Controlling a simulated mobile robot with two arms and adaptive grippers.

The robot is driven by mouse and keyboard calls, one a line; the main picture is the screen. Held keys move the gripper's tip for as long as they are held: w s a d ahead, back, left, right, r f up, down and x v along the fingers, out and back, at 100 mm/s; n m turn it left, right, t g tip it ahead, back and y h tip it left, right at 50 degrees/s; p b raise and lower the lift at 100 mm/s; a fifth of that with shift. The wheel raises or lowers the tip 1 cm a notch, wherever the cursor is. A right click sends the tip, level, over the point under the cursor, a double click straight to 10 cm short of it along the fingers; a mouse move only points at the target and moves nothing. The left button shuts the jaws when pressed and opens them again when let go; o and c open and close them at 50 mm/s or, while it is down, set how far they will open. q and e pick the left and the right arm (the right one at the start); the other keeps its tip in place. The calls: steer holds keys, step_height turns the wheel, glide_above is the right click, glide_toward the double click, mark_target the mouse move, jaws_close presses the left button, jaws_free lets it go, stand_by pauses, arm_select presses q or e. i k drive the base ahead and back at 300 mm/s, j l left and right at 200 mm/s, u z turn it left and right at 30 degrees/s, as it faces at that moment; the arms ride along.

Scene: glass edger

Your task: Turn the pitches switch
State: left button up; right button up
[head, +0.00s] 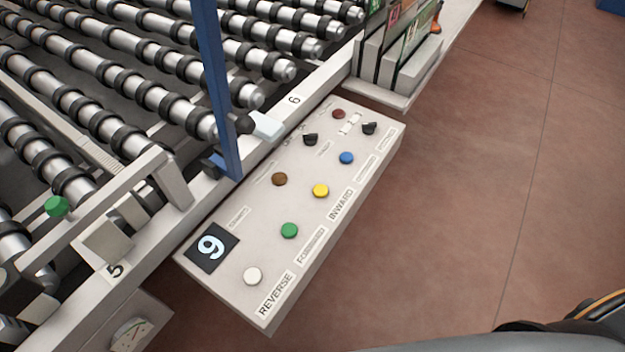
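A light grey control panel (238,262) lies across the middle of the head view, tilted in the picture. Two black rotary switches sit near its far end: one black knob (310,139) on the left and another black knob (369,128) on the right. The small labels by them are too small to read, so I cannot tell which one is the pitches switch. Nothing touches either knob. Neither of my grippers is in view.
The panel has white (252,275), green (289,230), yellow (320,190), blue (346,158), brown (279,179) and dark red (338,114) buttons and a "9" display (211,246). Conveyor rollers (150,70) and a blue post (218,90) stand left. Open floor (480,200) lies right.

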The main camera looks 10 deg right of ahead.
mark_target(368, 128)
steer(key=k+l+z, duration=0.15)
steer(key=l+z, duration=0.15)
steer(key=z, duration=0.15)
steer(key=l+z, duration=0.3)
steer(key=z, duration=0.15)
steer(key=k+l+z, duration=0.1)
steer(key=l+z, duration=0.35)
